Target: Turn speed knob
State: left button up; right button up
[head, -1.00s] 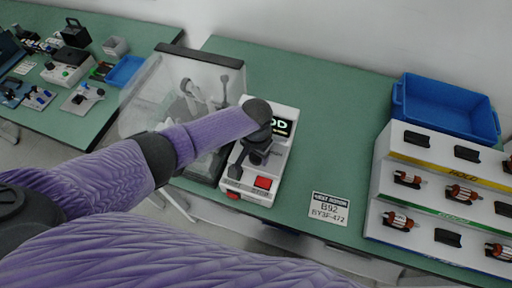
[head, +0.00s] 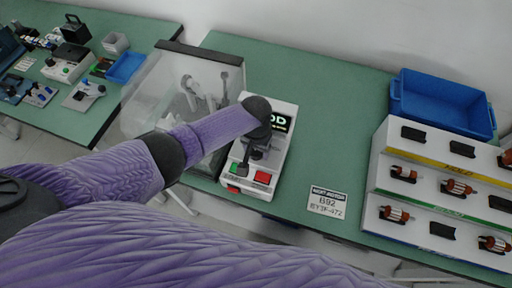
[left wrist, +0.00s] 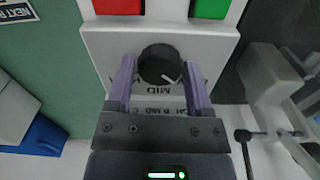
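My left gripper (left wrist: 160,80) is open, with one purple finger on each side of the knob. I cannot tell whether the fingers touch it. In the head view my left gripper (head: 245,165) is over the control box (head: 282,152) and hides the knob. A green button (head: 236,168) and a red button (head: 262,177) show at the box's front. My right gripper is not in view.
A clear-walled case (head: 215,70) stands left of the control box. To the right are a label plate (head: 327,203), a white tiered rack (head: 400,160) with rotors and black parts, and a blue bin (head: 440,100). The green table (head: 335,110) between is clear.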

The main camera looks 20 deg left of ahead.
aim_at(256, 152)
pick_arm(q)
jog(key=o, duration=0.3)
jog(key=shift+o, duration=0.2)
jog(key=shift+r, duration=0.15)
notch_tip(256, 152, up, 10)
jog(key=p, duration=0.4)
jog(key=shift+f, duration=0.2)
